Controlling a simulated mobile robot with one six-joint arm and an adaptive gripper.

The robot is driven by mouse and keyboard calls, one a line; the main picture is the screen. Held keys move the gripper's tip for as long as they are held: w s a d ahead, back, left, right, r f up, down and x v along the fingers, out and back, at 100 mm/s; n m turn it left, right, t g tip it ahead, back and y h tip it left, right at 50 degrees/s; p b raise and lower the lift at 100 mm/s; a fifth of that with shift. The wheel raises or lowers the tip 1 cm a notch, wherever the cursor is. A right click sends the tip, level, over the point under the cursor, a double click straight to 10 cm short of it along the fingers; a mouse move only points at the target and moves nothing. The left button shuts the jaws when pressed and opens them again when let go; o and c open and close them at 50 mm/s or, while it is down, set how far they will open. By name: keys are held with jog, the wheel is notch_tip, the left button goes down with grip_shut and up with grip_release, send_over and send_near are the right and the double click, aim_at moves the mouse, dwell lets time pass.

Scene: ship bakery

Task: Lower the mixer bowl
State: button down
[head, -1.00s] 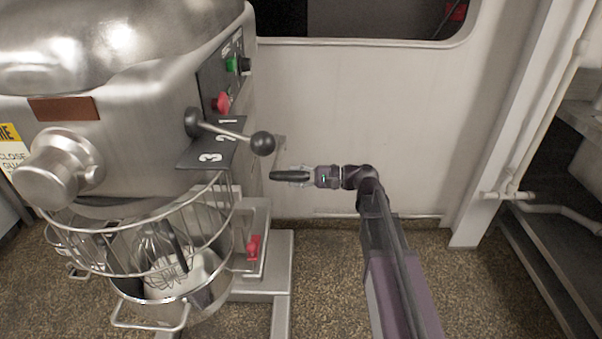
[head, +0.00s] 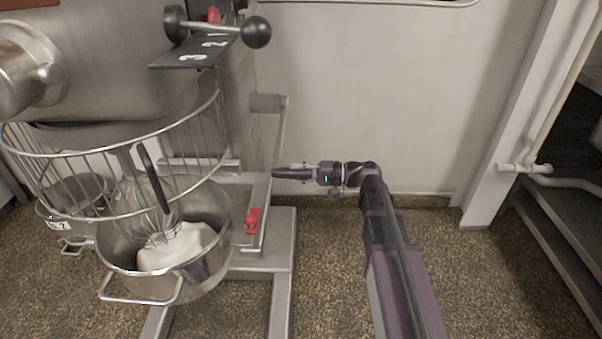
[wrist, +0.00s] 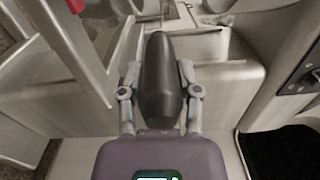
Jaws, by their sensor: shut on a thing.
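The mixer bowl (head: 212,259) is steel with a loop handle and holds a white mass. It stands below the wire guard (head: 210,137), and a whisk (head: 152,212) reaches down into it. My gripper (head: 290,172) is to the right of the bowl, beside the mixer's metal side frame. It is shut on a black tapered handle (wrist: 160,75), which lies between both fingers in the wrist view. The handle's join to the mixer is hard to make out in the head view.
A red knob (head: 253,220) sits on the side frame below my gripper. The speed lever's black ball (head: 256,32) is above it. The white wall (head: 370,100) stands behind. Metal steps (head: 570,240) are at the right.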

jog(key=w+f+n+b, duration=0.2)
jog(key=w+f+b, duration=0.1)
jog(key=f+b, duration=0.5)
jog(key=w+f+n+b, duration=0.3)
jog(key=f+b, duration=0.6)
jog(key=f, duration=0.1)
jog(key=shift+w+f, duration=0.15)
jog(key=shift+w, duration=0.1)
jog(key=shift+c, duration=1.5)
grip_release()
jog(key=shift+w+f, duration=0.15)
jog(key=shift+f, duration=0.05)
jog(key=shift+r, duration=0.1)
jog(key=d, duration=1.2)
